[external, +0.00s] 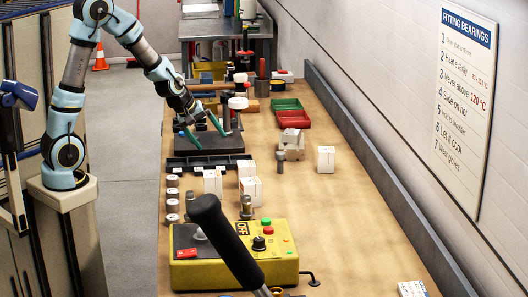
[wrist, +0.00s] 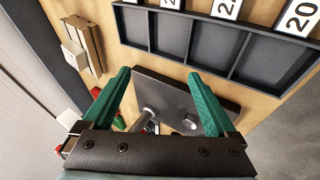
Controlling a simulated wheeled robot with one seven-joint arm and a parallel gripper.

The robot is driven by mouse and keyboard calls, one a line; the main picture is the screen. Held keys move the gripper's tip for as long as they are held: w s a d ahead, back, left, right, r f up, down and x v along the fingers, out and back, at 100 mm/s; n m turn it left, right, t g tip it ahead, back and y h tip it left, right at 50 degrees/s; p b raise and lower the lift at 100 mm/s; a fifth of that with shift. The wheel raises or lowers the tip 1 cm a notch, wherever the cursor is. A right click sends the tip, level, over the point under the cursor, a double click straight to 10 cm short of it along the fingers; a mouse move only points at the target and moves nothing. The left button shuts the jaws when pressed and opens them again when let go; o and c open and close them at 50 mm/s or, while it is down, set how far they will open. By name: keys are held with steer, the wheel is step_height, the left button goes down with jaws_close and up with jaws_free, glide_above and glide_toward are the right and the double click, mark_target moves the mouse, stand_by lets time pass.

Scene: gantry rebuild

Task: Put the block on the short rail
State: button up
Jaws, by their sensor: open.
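My gripper (external: 200,128) is open and empty, pointing down over a dark flat plate (external: 236,146). In the wrist view the open green fingers (wrist: 159,74) frame the same plate (wrist: 170,88), and nothing is between their tips. Upright round posts stand on the plate; a grey one (external: 226,118) shows in the external view and a short one (wrist: 188,122) in the wrist view. I cannot tell which part is the short rail. A tan stack with a white piece (external: 291,146) sits right of the plate; I cannot tell whether it includes the block.
A black compartment tray (external: 208,163) with number cards lies in front of the plate; its visible compartments (wrist: 210,38) look empty. White boxes (external: 326,160), short cylinders (external: 172,205) and a yellow control box (external: 235,265) stand nearer. A red tray (external: 293,118) is behind.

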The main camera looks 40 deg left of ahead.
steer(key=s+a+f+m+g+y, duration=0.1)
steer(key=s+a+m+g, duration=0.1)
steer(key=s+a+m, duration=0.3)
steer(key=s+a+f+m+g+y, duration=0.1)
steer(key=s+a+m, duration=0.4)
steer(key=s, duration=0.6)
steer(key=shift+s+a+f+g, duration=0.4)
steer(key=shift+f+g, duration=0.2)
steer(key=shift+g, duration=0.3)
